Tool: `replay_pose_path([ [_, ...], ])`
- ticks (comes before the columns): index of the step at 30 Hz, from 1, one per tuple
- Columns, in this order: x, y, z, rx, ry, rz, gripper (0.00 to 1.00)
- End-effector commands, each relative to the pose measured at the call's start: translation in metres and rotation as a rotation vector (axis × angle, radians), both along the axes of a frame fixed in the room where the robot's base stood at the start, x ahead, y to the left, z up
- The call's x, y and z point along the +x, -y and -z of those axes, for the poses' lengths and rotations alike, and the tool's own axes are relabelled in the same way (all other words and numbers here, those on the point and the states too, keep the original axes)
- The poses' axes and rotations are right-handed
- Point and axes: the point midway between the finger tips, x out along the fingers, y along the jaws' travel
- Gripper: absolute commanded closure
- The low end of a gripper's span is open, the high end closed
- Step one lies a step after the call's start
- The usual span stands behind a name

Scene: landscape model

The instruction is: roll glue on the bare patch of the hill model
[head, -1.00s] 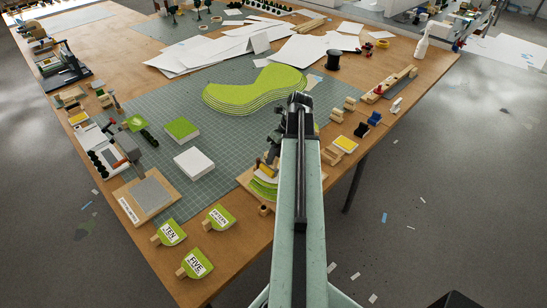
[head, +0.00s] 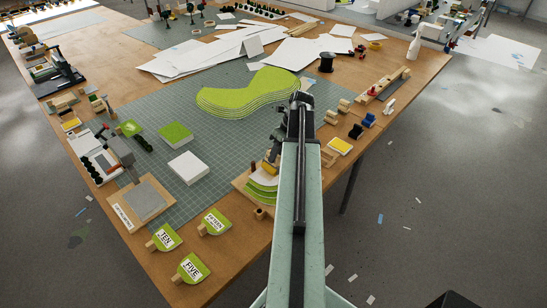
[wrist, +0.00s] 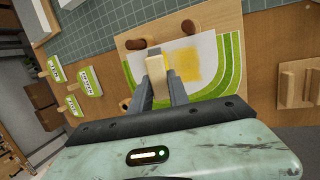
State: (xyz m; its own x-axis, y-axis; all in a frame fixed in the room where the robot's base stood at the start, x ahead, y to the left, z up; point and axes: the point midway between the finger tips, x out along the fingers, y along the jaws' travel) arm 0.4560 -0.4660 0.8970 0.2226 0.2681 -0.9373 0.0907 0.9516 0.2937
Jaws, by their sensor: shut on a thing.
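The hill model shows in the wrist view as green layered contours (wrist: 232,62) around a white bare patch (wrist: 207,48) on a wooden board. A yellow smear (wrist: 185,66) covers part of the patch, right of my fingers. My gripper (wrist: 158,98) is shut on a pale cream roller (wrist: 157,66), which is over the patch beside the smear. I cannot tell whether it touches the surface. In the head view the model's green layers (head: 262,192) show left of my arm, which hides part of the model and gripper.
Brown wooden pegs (wrist: 136,44) stand on the board's far edge. Green name tags (head: 190,267), a white block (head: 187,168) and a green-topped block (head: 175,134) lie to the left. Small wooden stands and a yellow pad (head: 340,146) are right of my arm. The green mat has clear room.

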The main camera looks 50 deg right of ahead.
Motion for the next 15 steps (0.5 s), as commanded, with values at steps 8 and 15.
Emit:
replay_pose_path([
  [8,-0.001,0.023,0.002,0.0,0.001,0.0,1.0],
  [15,-0.002,0.04,0.003,-0.001,0.0,0.001,1.0],
])
